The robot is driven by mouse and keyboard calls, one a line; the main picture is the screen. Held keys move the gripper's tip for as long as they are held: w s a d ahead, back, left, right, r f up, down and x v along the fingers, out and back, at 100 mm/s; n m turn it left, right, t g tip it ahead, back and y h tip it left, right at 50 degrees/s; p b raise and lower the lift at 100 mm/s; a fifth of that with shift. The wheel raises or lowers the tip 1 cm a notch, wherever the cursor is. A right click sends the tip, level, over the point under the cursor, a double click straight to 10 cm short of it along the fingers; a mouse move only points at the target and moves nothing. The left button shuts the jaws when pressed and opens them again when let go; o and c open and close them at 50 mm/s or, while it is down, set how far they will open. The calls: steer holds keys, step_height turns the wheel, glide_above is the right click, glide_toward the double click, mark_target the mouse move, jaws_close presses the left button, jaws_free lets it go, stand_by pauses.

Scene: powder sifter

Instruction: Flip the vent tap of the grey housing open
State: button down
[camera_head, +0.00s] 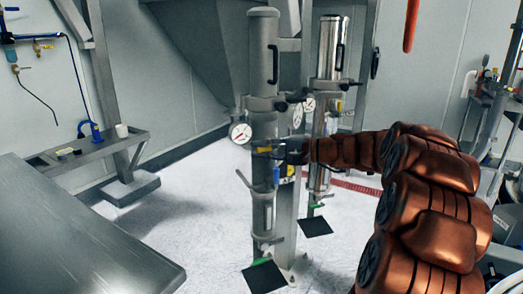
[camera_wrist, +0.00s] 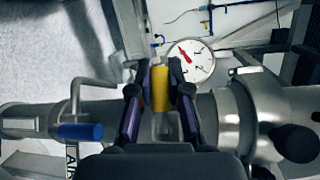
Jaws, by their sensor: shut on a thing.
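The grey housing (camera_head: 263,60) is an upright matt cylinder in the middle of the head view; in the wrist view it (camera_wrist: 110,113) lies sideways. Its yellow vent tap handle (camera_head: 263,149) sits below the round gauge. In the wrist view the yellow handle (camera_wrist: 160,89) lies between my two fingers and points across the housing. My gripper (camera_head: 276,151) comes from the right, and its fingers (camera_wrist: 159,96) are shut on the yellow handle. The tap's pivot is partly hidden by my gripper.
A blue-handled lever (camera_head: 276,175) sits just below; it is at left in the wrist view (camera_wrist: 80,131). The gauge (camera_head: 239,132) is close to my fingers. A shiny second housing (camera_head: 332,50) stands behind right. A steel table (camera_head: 75,235) fills the lower left.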

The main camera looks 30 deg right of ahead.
steer(key=shift+f, duration=0.15)
steer(key=c, duration=1.1)
jaws_free()
steer(key=v, duration=1.2)
steer(key=shift+r, duration=0.2)
